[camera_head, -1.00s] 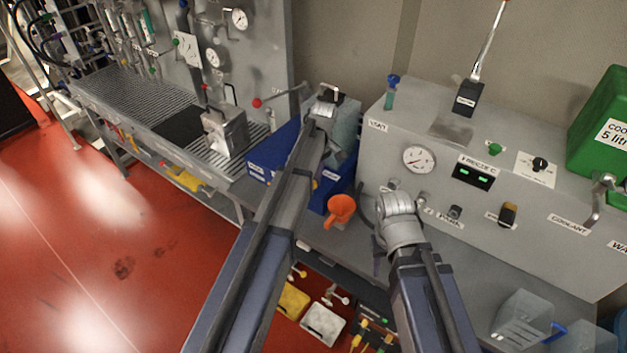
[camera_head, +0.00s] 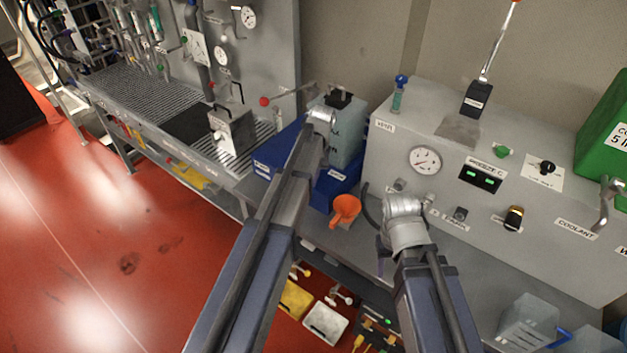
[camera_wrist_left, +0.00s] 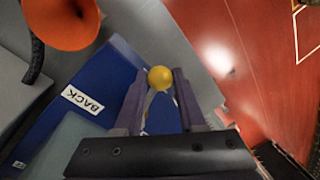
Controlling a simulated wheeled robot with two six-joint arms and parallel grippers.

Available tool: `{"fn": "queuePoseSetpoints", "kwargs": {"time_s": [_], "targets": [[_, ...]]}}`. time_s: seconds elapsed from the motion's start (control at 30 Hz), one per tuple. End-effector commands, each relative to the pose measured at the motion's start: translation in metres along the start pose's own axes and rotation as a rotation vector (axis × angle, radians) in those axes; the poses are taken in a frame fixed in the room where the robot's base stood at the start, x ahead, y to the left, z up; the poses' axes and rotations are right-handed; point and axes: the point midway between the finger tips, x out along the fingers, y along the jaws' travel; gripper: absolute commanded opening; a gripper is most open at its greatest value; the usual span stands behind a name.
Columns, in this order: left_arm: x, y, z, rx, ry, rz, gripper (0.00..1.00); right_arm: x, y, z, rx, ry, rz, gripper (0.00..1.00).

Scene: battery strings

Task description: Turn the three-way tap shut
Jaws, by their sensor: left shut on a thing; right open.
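I cannot tell for certain which fitting is the three-way tap. A black knob (camera_head: 546,168) sits on a white marked plate on top of the grey cabinet. My left gripper (camera_wrist_left: 160,88) is shut on a yellow ball (camera_wrist_left: 160,77), which shows between its purple fingertips above a blue box labelled BACK (camera_wrist_left: 70,115). What the ball is fixed to is hidden. In the head view my own arm hides the left gripper. My right gripper (camera_head: 382,248) is open and points down in front of the cabinet, mostly hidden by its wrist.
An orange funnel (camera_head: 346,208) stands close by, beside the blue box (camera_head: 337,183). A translucent can (camera_head: 347,130) stands behind my left arm. The grey cabinet (camera_head: 400,145) carries a gauge, switches and a lever. Shelves with bins lie below. Red floor is clear at left.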

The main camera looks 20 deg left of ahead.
Motion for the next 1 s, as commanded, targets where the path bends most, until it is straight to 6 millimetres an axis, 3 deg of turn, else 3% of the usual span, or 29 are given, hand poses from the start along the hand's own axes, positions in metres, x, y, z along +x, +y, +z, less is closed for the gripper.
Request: {"fn": "queuePoseSetpoints", "kwargs": {"time_s": [0.5, 1.0], "targets": [[0.004, -0.018, -0.015, 0.316, 0.063, 0.0, 0.0, 0.0, 0.0, 0.0, 0.0, 0.0, 0.0, 0.5], [0.004, -0.021, -0.019, 0.379, 0.074, 0.0, 0.0, 0.0, 0.0, 0.0, 0.0, 0.0, 0.0, 0.5]]}}
